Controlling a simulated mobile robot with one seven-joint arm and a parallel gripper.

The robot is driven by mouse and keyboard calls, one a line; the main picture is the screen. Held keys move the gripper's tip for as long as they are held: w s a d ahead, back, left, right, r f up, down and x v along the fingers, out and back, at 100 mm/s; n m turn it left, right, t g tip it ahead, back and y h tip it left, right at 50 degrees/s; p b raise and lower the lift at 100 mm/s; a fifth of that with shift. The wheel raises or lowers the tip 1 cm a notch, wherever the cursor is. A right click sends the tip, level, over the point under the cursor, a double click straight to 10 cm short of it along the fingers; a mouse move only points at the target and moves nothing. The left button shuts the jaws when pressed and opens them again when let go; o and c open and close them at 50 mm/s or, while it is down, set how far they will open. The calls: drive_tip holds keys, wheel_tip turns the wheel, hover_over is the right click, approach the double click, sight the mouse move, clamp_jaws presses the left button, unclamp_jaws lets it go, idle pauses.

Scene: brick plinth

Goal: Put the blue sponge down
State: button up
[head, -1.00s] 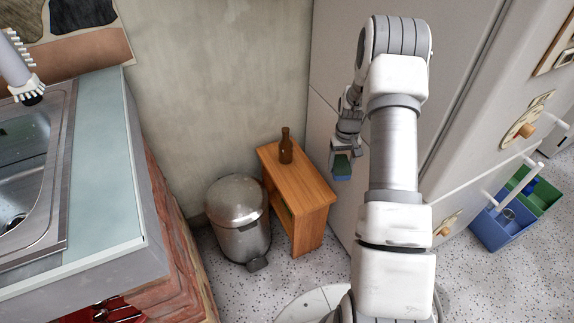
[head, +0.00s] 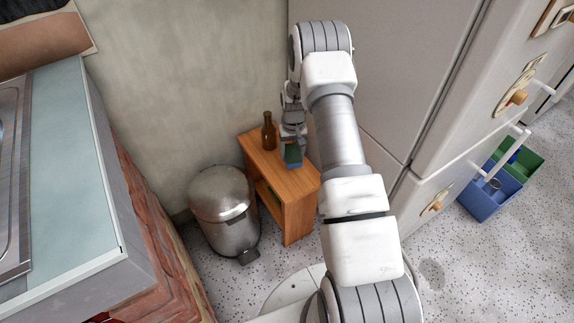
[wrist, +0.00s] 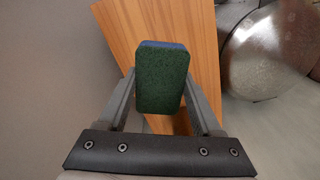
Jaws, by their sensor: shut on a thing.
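The blue sponge (wrist: 161,78) has a dark green scouring face and a blue body. It is between the two fingers of my gripper (wrist: 160,95), which is shut on it. In the head view the sponge (head: 293,155) shows at the end of my gripper (head: 292,140), over the right part of the small wooden table (head: 262,158). The wooden top also shows behind the sponge in the wrist view (wrist: 195,25). I cannot tell whether the sponge touches the wood.
A brown bottle (head: 268,131) stands on the wooden table, left of the sponge. A metal pedal bin (head: 224,208) stands left of the table. A large pale cabinet (head: 385,70) is at the right. Blue (head: 488,199) and green (head: 527,172) crates lie farther right.

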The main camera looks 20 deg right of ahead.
drive_tip(key=shift+w+a+f, duration=0.4)
drive_tip(key=shift+a+f, duration=0.1)
drive_tip(key=shift+a, duration=0.2)
drive_tip(key=shift+f+b, duration=1)
drive_tip(key=shift+f, duration=1)
drive_tip(key=shift+f, duration=0.1)
drive_tip(key=shift+f, duration=0.15)
drive_tip(key=o, duration=1.2)
drive_tip(key=shift+r, duration=0.2)
